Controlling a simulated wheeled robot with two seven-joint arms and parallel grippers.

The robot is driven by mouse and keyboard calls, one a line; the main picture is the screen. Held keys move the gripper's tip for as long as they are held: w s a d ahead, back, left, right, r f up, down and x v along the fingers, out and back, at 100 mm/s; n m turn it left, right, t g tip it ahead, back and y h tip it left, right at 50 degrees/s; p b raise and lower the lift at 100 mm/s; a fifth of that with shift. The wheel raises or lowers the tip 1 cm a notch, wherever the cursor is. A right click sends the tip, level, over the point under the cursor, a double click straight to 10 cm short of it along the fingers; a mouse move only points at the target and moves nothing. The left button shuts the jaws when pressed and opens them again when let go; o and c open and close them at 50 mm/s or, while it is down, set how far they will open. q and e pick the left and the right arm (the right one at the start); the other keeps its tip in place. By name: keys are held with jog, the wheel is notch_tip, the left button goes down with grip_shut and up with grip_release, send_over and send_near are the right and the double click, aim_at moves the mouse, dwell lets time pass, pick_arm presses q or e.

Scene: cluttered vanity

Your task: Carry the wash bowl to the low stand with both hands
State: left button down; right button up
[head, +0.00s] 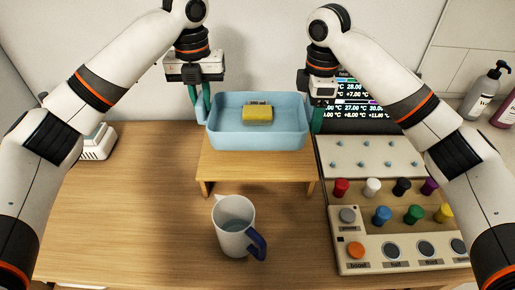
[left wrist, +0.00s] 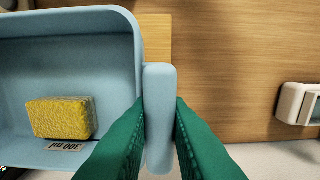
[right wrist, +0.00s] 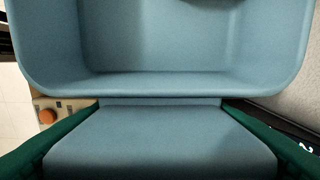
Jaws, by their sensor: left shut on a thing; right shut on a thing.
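The light blue wash bowl (head: 257,143) is level over the wooden low stand (head: 258,172); I cannot tell whether its base touches the top. A yellow sponge (head: 257,114) lies inside, beside a "300 ml" label seen in the left wrist view (left wrist: 66,146). My left gripper (head: 201,108) is shut on the bowl's left handle, which stands between its green fingers in the left wrist view (left wrist: 160,120). My right gripper (head: 317,116) is at the bowl's right side, shut on the broad right handle (right wrist: 160,145). Its fingers flank that handle in the right wrist view.
A white jug (head: 231,222) with a dark blue handle stands in front of the stand. A control panel with coloured knobs (head: 382,215) and a display (head: 362,111) are on the right. Bottles (head: 485,92) stand far right. The table's left side is mostly clear.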

dwell(0.3)
